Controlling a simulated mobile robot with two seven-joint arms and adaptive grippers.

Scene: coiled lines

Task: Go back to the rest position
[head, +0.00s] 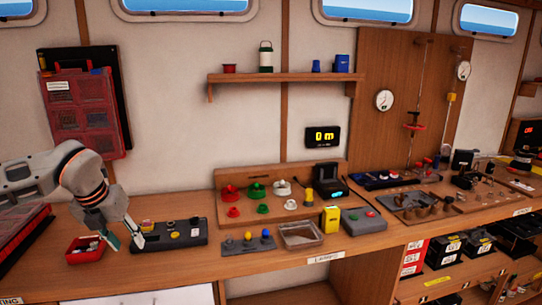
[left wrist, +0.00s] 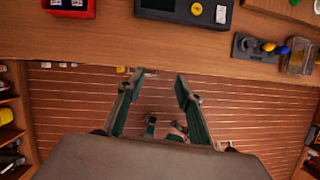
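My left gripper (head: 124,234) hangs over the front of the workbench at the left, near a red tray (head: 86,256) and a dark device with a yellow button (head: 186,235). In the left wrist view its two fingers (left wrist: 155,88) are spread apart with nothing between them, above the plank floor and just off the bench's front edge. The red tray also shows in that view (left wrist: 70,12), as does the dark device (left wrist: 178,10). My right gripper is in neither view.
The workbench (head: 270,264) runs along the wall. A board with red, green and white reels (head: 262,190), a clear bin (head: 299,236) and a grey box with a red button (head: 364,221) stand on it. Open shelves (head: 410,290) with boxes lie below at right.

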